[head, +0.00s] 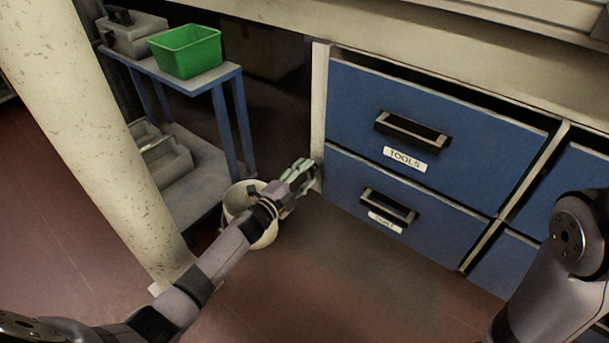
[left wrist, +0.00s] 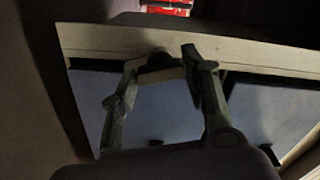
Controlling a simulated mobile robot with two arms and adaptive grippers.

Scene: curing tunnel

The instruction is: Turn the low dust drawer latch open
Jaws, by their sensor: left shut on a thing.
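The lower blue drawer (head: 350,180) has a dark handle and a white label whose word I cannot read clearly. It looks closed in the cabinet, next to the pale left post (head: 319,100). My left gripper (head: 306,170) reaches this post beside the drawer's upper left corner. In the left wrist view its two fingers (left wrist: 160,62) are on either side of a small dark latch (left wrist: 156,61) on the pale frame, and they are shut on it. The fingers hide the latch in the head view, and its turn angle is unclear. My right gripper is not visible.
The upper drawer (head: 350,100), labelled TOOLS, is above. A pale bucket (head: 262,238) stands on the floor right beneath my left forearm. A blue-legged cart (head: 222,75) with a green bin (head: 186,50) is at left. The floor before the drawers is clear.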

